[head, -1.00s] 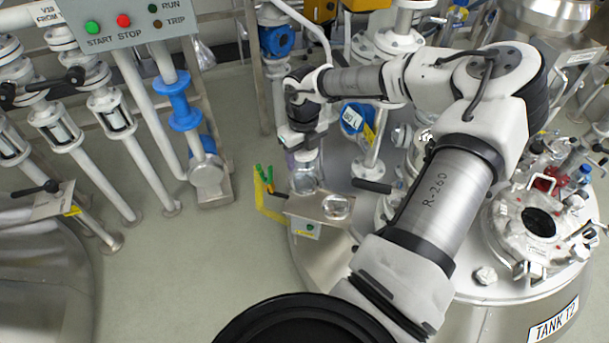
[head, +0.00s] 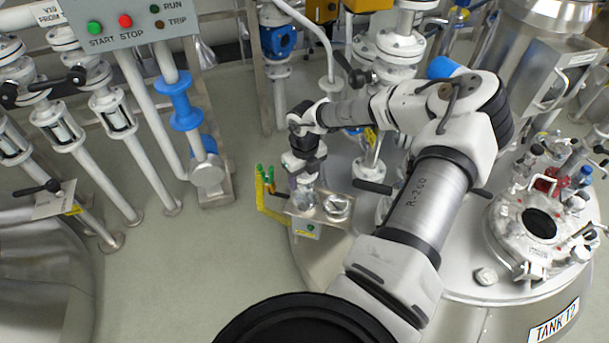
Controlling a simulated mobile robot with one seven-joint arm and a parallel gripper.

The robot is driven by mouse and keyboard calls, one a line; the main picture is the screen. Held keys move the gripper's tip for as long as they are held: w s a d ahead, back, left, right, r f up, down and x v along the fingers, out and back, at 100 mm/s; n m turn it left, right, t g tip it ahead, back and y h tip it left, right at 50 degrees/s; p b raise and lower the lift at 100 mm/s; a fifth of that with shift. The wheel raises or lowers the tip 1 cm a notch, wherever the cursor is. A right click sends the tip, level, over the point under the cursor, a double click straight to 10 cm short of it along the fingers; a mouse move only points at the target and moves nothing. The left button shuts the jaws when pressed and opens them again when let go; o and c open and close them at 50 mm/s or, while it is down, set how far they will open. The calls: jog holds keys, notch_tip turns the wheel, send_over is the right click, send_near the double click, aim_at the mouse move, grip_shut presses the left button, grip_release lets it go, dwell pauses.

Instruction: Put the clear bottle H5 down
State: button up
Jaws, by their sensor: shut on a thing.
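My gripper (head: 304,175) points down at the near end of my arm's reach, over the left part of a small steel shelf (head: 322,219). It is shut on a clear bottle (head: 302,199), which looks upright. The bottle's base is at or just above the shelf; I cannot tell whether it touches. Its label is too small to read. A second clear glass vessel (head: 337,206) stands on the shelf just to the right of the held bottle.
A yellow bracket holding green-handled tools (head: 266,182) is fixed left of the shelf. A dark-handled valve lever (head: 372,186) sticks out to the right. The tank top with a round hatch (head: 538,224) lies further right. Open floor (head: 170,270) spreads to the left.

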jog(key=o, duration=1.4)
